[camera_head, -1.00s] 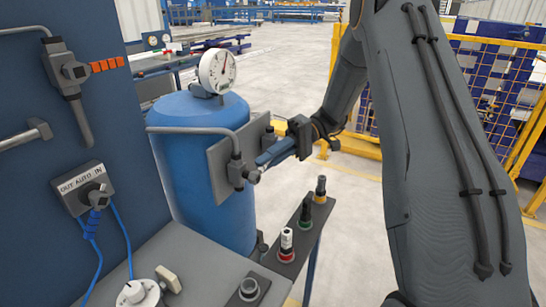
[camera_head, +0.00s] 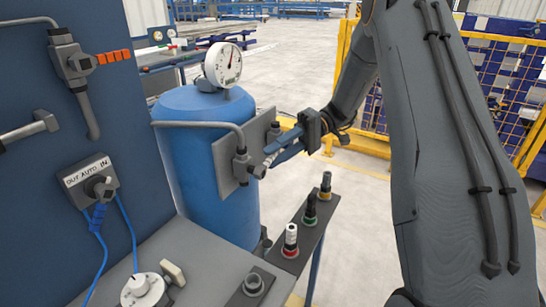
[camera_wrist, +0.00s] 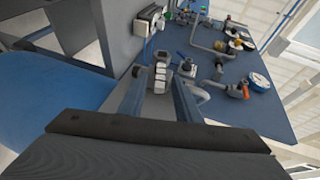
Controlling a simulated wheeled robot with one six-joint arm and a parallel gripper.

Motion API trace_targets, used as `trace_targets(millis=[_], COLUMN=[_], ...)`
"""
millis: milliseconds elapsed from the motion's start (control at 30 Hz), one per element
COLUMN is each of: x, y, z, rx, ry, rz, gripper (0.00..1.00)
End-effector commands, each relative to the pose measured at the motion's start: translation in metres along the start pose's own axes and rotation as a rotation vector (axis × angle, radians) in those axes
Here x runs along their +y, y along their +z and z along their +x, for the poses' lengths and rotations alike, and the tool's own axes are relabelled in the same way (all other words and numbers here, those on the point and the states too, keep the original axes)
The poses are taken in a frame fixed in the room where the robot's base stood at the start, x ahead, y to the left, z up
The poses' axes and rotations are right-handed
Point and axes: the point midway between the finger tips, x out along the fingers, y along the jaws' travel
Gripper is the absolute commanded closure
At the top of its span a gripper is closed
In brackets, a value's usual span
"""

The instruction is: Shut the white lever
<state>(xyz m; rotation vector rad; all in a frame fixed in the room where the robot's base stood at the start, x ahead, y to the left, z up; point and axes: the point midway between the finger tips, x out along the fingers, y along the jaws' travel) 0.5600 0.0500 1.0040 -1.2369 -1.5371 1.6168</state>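A cream-white lever (camera_head: 173,272) sticks up beside a round white knob (camera_head: 143,291) on the grey bench at the lower left of the head view. Whether it is the white lever of the task I cannot tell. My gripper (camera_head: 272,156) is far from it, up and to the right, with its blue fingers by a grey valve (camera_head: 241,166) on a plate at the blue tank. In the wrist view my gripper (camera_wrist: 158,82) has its two blue fingers apart. A grey fitting with whitish faces (camera_wrist: 162,76) shows between them; contact cannot be told.
The blue tank (camera_head: 203,165) carries a gauge (camera_head: 222,65). A narrow shelf (camera_head: 310,228) with several buttons stands below my gripper. A blue panel (camera_head: 40,150) closes off the left. A yellow fence (camera_head: 360,140) stands behind my arm. Open floor lies between.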

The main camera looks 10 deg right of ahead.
Motion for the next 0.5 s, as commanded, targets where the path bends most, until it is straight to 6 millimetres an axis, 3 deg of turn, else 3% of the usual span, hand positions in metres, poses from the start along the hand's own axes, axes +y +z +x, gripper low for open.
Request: trace_targets(millis=[300, 500], x=[0.003, 0.001], y=[-0.001, 0.000], z=[-0.051, -0.065], rx=[0.002, 0.002], ry=[0.002, 0.001], rz=[-0.001, -0.001], gripper=[0.70, 0.70])
